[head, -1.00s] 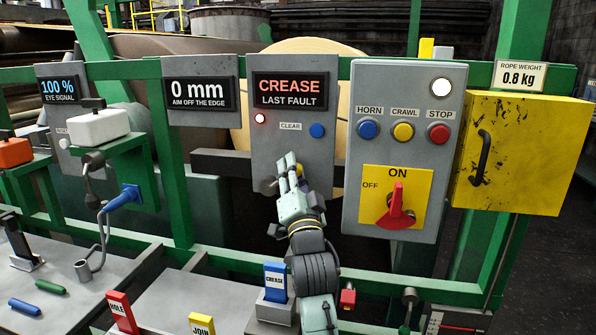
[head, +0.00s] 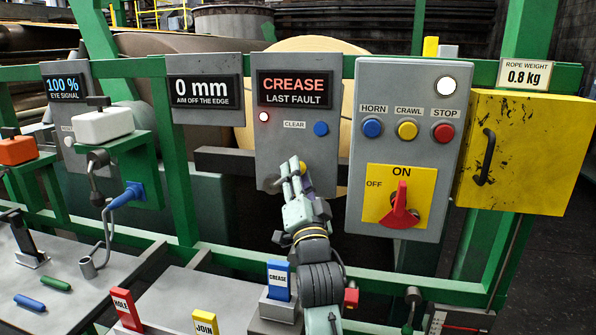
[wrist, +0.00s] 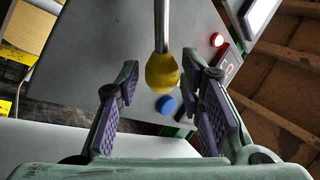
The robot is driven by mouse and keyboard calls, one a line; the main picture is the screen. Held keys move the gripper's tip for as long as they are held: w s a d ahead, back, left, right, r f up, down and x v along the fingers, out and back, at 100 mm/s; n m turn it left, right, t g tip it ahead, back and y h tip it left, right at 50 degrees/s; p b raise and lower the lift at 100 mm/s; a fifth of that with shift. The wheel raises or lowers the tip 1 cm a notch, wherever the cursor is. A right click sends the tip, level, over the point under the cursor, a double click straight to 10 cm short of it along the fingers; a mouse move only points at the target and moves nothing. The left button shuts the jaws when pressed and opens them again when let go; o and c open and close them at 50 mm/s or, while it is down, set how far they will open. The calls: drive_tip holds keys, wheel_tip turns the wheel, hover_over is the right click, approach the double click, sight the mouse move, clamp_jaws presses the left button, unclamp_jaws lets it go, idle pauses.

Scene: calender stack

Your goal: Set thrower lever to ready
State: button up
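A lever with a yellow knob (wrist: 162,72) on a metal rod hangs between my fingers in the wrist view. The knob also shows in the head view (head: 303,168), partly hidden by my gripper, on the lower part of the grey panel (head: 272,145) reading "CREASE LAST FAULT". My gripper (wrist: 163,92) is open, one finger on each side of the knob, with gaps visible. In the head view my gripper (head: 295,172) is in front of that panel's lower edge. No label for the lever's positions can be read.
A control box (head: 355,205) with horn, crawl and stop buttons and a red rotary switch (head: 400,208) stands close on the right. A yellow cabinet (head: 535,150) is beyond it. The blue clear button (head: 321,128) is above my gripper. Green rails (head: 185,190) frame the area.

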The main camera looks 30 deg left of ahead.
drive_tip(key=v, duration=0.5)
drive_tip(key=shift+s+d+f, duration=0.1)
drive_tip(key=shift+s+d, duration=0.1)
